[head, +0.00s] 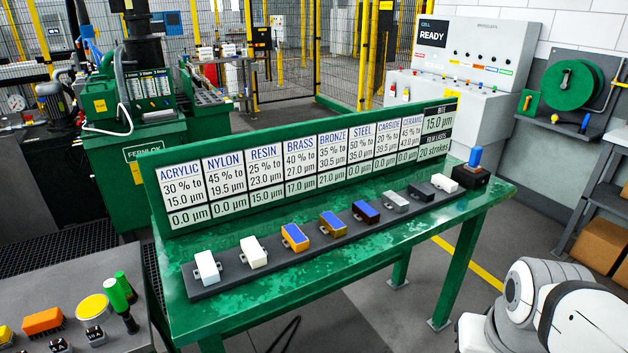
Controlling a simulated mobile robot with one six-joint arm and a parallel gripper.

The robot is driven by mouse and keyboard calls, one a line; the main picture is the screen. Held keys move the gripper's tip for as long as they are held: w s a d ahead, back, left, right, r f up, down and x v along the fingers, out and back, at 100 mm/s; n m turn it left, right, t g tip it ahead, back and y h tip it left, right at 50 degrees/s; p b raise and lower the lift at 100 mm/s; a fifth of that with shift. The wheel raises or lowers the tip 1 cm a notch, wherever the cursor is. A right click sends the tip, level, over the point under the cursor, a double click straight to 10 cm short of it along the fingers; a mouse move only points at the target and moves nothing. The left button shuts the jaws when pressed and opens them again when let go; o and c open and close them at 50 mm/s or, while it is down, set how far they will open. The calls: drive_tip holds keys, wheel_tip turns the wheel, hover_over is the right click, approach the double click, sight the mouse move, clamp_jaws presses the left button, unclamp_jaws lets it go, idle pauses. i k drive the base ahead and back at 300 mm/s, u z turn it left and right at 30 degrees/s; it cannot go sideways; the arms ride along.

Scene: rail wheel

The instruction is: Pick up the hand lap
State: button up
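A tool with an upright blue handle (475,157) stands on a black block (471,175) at the right end of the green bench (330,281). It may be the hand lap, but no label names it. On the grey table at lower left, two green-handled pieces (121,287) stand close together; I cannot tell what they are. My white arm shows at the lower right, apart from the bench. My gripper is not in view.
A dark rail (236,279) on the bench carries several small blocks in a row. Behind it rises a board (300,168) of material labels. A yellow disc (92,308) and an orange block (43,321) sit on the left table. Shelving with boxes (600,245) stands right.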

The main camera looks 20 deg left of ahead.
sight(472, 166)
drive_tip(key=z, duration=0.4)
drive_tip(key=k, duration=1.3)
drive_tip(key=z, duration=0.65)
drive_tip(key=i, duration=3)
drive_tip(key=u, duration=1.2)
drive_tip(key=i, duration=1.35)
drive_tip(key=u, duration=0.75)
